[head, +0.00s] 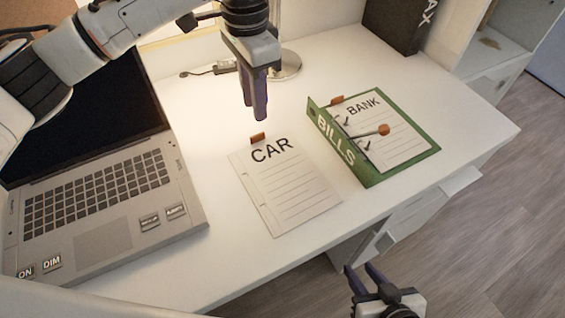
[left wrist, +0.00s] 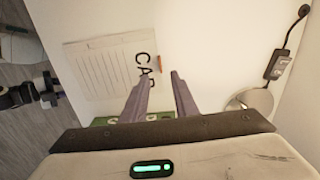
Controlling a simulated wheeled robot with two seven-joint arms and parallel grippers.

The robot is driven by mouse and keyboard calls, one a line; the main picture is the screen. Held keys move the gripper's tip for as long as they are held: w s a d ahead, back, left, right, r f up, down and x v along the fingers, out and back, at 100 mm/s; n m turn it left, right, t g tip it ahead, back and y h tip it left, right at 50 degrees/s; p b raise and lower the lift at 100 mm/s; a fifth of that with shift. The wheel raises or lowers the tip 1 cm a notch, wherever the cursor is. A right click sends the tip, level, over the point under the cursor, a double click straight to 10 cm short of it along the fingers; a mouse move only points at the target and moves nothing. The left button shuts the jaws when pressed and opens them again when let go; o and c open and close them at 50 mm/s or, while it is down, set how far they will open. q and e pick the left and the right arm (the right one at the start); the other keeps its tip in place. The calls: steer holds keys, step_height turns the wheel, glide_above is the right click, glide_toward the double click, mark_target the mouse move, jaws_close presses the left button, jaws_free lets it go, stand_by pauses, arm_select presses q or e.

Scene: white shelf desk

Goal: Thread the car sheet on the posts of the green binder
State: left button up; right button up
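The car sheet (head: 285,190) lies flat on the desk, a white lined page with punched holes along its left edge and an orange-brown tab (head: 257,139) at its top. It also shows in the left wrist view (left wrist: 98,72). The green binder (head: 408,166) lies open to its right, with BILLS on its spine, small metal posts (head: 366,147) and a BANK sheet (head: 378,118) inside. My left gripper (head: 260,114) hangs above the desk beyond the car sheet's tab; in the left wrist view its fingers are apart and empty. My right gripper (head: 363,274) is low, off the desk's front edge, fingers apart and empty.
An open laptop (head: 105,200) takes up the desk's left side. A lamp base (head: 286,66) and a cable with a switch (head: 222,68) are at the back. A black box (head: 398,24) stands at the back right.

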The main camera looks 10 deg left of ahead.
arm_select(q)
step_height(320, 180, down, 8)
steer(key=shift+a+f+b, duration=0.1)
steer(key=shift+b, duration=0.55)
jaws_close()
